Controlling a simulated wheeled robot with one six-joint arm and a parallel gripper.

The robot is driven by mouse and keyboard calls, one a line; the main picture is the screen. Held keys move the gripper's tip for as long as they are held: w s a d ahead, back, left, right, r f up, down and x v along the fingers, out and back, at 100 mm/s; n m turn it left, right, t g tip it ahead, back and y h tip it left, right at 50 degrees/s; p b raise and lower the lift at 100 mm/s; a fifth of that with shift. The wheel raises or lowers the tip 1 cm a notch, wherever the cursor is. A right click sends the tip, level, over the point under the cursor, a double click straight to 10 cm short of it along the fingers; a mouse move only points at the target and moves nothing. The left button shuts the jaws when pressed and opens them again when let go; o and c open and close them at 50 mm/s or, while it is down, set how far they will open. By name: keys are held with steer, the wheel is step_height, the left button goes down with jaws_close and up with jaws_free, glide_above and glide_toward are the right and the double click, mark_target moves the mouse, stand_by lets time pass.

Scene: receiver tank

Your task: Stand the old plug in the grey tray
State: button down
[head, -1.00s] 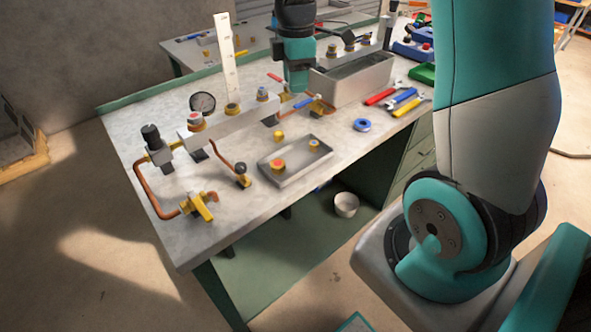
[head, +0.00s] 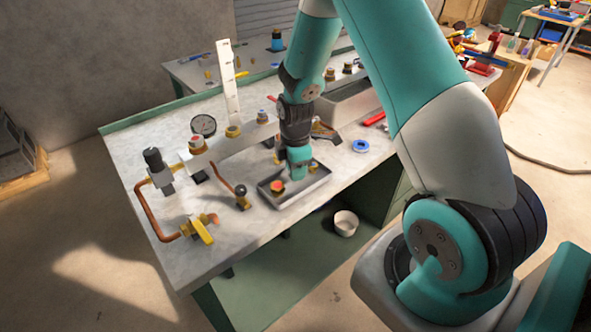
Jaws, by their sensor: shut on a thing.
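The grey tray (head: 318,188) lies near the front edge of the bench, shallow and rectangular. My gripper (head: 298,173) points down over the tray's middle and far part. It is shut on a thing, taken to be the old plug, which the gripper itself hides. I cannot tell whether that plug touches the tray floor. A red-topped brass plug (head: 277,187) stands in the left part of the tray, just left of my gripper. A small brass piece (head: 313,168) shows in the tray, close to the gripper's right side.
Behind the tray runs the grey manifold block (head: 230,143) with brass fittings, a gauge (head: 204,125) and a tall white plate (head: 229,85). A brass-and-copper valve (head: 203,230) lies left. A blue ring (head: 361,146) lies right of the tray.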

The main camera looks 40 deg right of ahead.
steer(key=shift+f, duration=0.5)
steer(key=shift+f, duration=0.15)
steer(key=c, duration=0.8)
jaws_free()
step_height(320, 180, up, 12)
steer(key=b, duration=0.2)
steer(key=s+a+r+m+y, duration=0.1)
steer(key=s+a+r, duration=0.25)
steer(key=a, duration=0.25)
steer(key=s+a+r+m+y, duration=0.1)
steer(key=s+a+r+m, duration=0.15)
steer(key=a+r, duration=0.3)
steer(key=s+a+r+m, duration=0.1)
steer(key=s+a, duration=0.2)
steer(key=s, duration=0.2)
steer(key=s+a+r+m+y, duration=0.1)
steer(key=s+a+r, duration=0.1)
steer(key=s+a, duration=0.2)
steer(key=s+a+r+m+y, duration=0.1)
steer(key=s+a, duration=0.2)
steer(key=s, duration=0.4)
steer(key=shift+s+a+r, duration=0.15)
steer(key=shift+a, duration=0.15)
